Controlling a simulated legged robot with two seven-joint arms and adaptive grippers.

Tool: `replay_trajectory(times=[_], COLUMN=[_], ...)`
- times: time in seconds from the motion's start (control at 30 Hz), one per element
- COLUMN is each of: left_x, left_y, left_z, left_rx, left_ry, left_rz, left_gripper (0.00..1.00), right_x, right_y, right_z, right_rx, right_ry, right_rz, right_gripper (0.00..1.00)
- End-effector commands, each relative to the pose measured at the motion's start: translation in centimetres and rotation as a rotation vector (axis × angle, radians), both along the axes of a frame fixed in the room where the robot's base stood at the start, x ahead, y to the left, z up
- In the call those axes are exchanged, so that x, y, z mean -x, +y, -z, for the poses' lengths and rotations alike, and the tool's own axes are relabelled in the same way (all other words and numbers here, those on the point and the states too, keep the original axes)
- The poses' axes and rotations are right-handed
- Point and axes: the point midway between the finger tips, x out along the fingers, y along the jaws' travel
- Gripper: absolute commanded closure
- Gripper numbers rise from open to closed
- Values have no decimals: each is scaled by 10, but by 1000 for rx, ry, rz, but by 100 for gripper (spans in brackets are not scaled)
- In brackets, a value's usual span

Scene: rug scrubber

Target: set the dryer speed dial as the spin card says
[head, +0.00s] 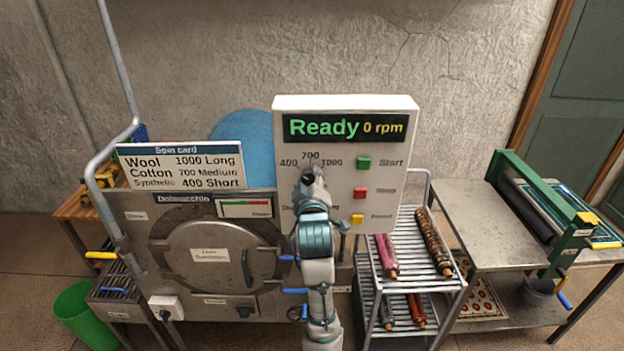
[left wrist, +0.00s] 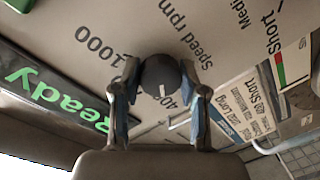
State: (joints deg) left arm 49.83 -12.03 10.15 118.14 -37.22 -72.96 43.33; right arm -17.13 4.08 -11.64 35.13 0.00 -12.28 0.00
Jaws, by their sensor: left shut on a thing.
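The spin card (head: 182,166) stands left of the control box and reads Wool 1000 Long, Cotton 700 Medium, Synthetic 400 Short. The white control box (head: 395,150) has a display (head: 345,127) reading Ready, 0 rpm. My right gripper is out of view.
Green, red and yellow buttons (head: 360,192) line the box right of my gripper. The dryer (head: 212,252) with its round door stands below the card. A rack (head: 408,228) with rolled rugs and a steel table (head: 480,225) are to the right.

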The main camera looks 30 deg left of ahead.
Motion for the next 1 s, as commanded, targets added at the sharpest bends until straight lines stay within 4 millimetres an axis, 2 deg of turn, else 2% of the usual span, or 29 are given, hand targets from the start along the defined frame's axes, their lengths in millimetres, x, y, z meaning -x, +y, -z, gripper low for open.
replay_trajectory(times=[0.7, 0.73, 0.8, 1.0], left_x=[3, 3, 2, -1], left_y=[3, 3, 2, 2], left_z=[0, 0, 0, 1], left_rx=[65, 65, 65, 63], left_ry=[-40, -40, -39, -37], left_rz=[-8, -8, -7, -4], left_gripper=[92, 50, 32, 32], right_x=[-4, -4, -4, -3], right_y=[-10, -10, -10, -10], right_z=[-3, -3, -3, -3], right_rx=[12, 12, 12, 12], right_ry=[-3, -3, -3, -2], right_rz=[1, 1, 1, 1], right_gripper=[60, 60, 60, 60])
